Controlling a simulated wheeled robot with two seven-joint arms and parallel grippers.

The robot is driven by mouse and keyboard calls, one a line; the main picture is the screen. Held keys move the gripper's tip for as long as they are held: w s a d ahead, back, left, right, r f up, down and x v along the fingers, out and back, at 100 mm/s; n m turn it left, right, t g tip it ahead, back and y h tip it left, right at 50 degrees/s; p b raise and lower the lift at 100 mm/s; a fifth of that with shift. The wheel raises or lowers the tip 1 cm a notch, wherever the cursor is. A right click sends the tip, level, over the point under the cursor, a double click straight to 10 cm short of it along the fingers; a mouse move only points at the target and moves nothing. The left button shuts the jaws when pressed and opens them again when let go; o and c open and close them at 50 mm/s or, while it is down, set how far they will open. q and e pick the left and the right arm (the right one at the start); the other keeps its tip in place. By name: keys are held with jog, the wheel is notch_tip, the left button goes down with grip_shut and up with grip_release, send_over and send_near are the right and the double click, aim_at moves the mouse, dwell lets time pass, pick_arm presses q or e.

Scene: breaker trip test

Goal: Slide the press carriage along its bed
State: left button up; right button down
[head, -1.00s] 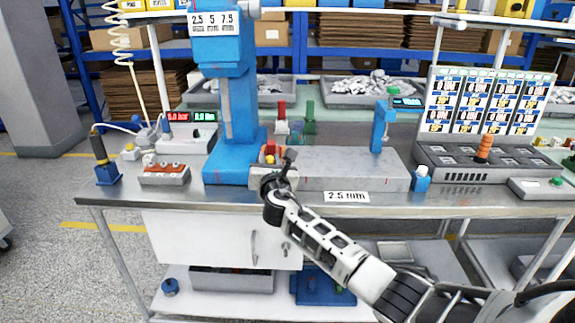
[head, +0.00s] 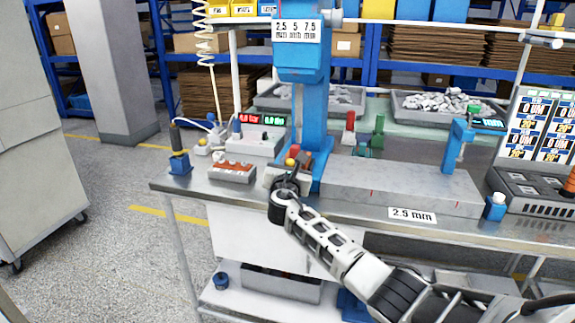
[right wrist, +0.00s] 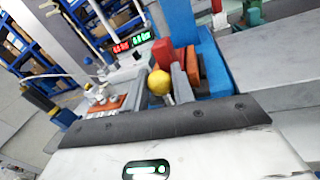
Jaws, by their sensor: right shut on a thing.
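The blue press column (head: 315,110) stands at the back of the bench. The long grey bed (head: 400,188) runs to the right from its foot. The small press carriage (head: 304,160), with red parts and a yellow ball knob (right wrist: 159,81), is in front of the column at the bed's left end. My right gripper (head: 288,182) reaches in from the front and is shut on the yellow knob. In the right wrist view the knob is between its grey fingers (right wrist: 160,88). The gripper partly hides the carriage. My left gripper is not in view.
A switch box with red buttons (head: 232,172) and a blue stand (head: 180,164) are to the left. A blue post (head: 455,146) stands at the bed's right end, near a small blue bottle (head: 496,207). The "2.5 mm" label (head: 411,215) is on the bench's front edge.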

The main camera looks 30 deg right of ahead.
jog(key=shift+a, duration=0.2)
jog(key=c, duration=1.2)
grip_release()
jog(key=shift+w, duration=0.2)
jog(key=shift+c, duration=0.2)
jog(key=shift+s, duration=0.1)
jog(key=shift+s, duration=0.1)
jog(key=p+v, duration=0.1)
jog(key=v, duration=1.4)
jog(key=shift+s+a, duration=0.25)
jog(key=shift+a, duration=0.05)
